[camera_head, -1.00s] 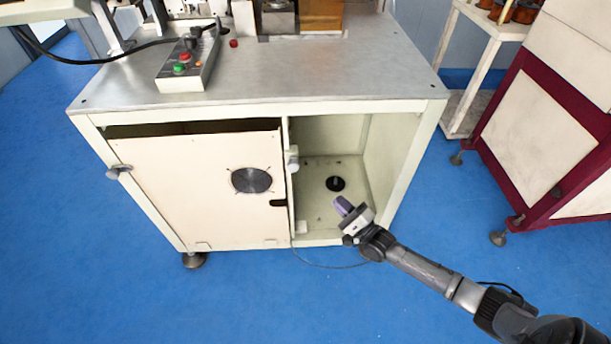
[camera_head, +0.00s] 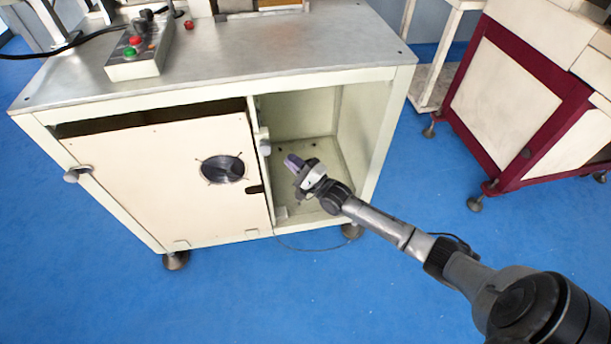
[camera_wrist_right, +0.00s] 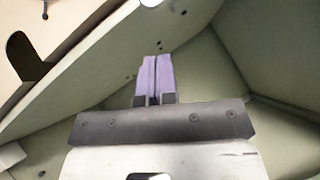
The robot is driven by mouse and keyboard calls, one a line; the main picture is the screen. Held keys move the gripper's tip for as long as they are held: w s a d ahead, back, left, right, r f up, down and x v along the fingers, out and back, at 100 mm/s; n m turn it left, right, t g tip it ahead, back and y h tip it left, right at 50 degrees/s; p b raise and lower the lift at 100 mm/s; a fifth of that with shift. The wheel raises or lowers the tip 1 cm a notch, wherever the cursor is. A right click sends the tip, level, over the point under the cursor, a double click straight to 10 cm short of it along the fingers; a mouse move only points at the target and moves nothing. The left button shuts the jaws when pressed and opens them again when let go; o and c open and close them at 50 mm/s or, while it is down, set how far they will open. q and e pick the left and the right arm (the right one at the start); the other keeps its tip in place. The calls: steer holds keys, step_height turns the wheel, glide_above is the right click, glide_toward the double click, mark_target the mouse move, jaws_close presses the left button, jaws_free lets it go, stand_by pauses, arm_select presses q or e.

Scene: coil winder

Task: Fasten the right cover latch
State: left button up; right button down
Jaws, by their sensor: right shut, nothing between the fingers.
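The cream cover panel (camera_head: 150,185) with a round dark vent stands in the left part of the cabinet front. The right cover latch (camera_head: 264,142), a small pale piece, is on the post at the panel's upper right edge. My left gripper is out of view.
The open compartment (camera_head: 345,125) lies right of the post. A control box (camera_head: 140,50) with buttons sits on the metal top. A thin cable lies on the blue floor below. A maroon-framed cabinet (camera_head: 515,90) stands right, with clear floor between.

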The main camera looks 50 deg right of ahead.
mark_target(265, 151)
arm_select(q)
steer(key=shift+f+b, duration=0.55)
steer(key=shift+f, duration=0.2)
arm_select(e)
steer(key=shift+w+a+r, duration=0.5)
steer(key=shift+w+a, duration=0.15)
steer(key=shift+a, duration=0.1)
steer(key=shift+w+a+r, duration=0.45)
steer(key=shift+w+a, duration=0.2)
steer(key=shift+a, duration=0.1)
